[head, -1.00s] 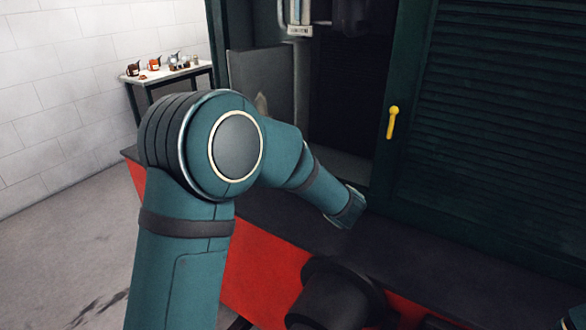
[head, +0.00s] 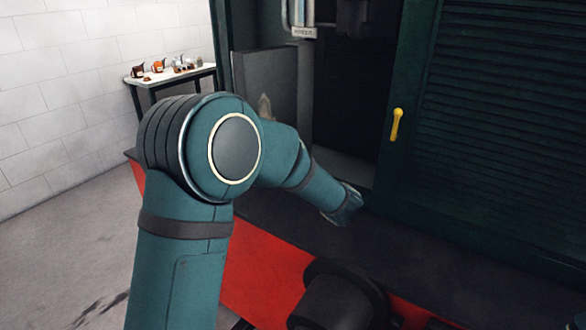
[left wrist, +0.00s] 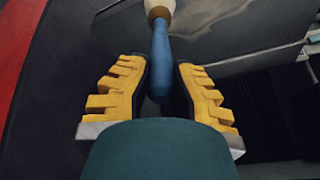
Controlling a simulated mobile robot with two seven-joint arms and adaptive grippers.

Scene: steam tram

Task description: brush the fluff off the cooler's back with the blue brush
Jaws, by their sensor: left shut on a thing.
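In the left wrist view my left gripper (left wrist: 162,80), with yellow stepped fingers, is shut on the blue handle of the brush (left wrist: 160,50). The handle points away from the palm, with a pale collar at its far end; the bristles are out of view. In the head view a grey upright panel (head: 283,85), perhaps the cooler's back, stands inside the tram opening. A pale fluff-like patch (head: 264,107) shows low on it, partly behind my arm. My right gripper is not in view.
A dark green louvred door (head: 480,130) with a yellow handle (head: 397,124) closes the right side. A dark ledge (head: 420,235) over a red side runs below. A small table (head: 206,71) with several small items stands back left.

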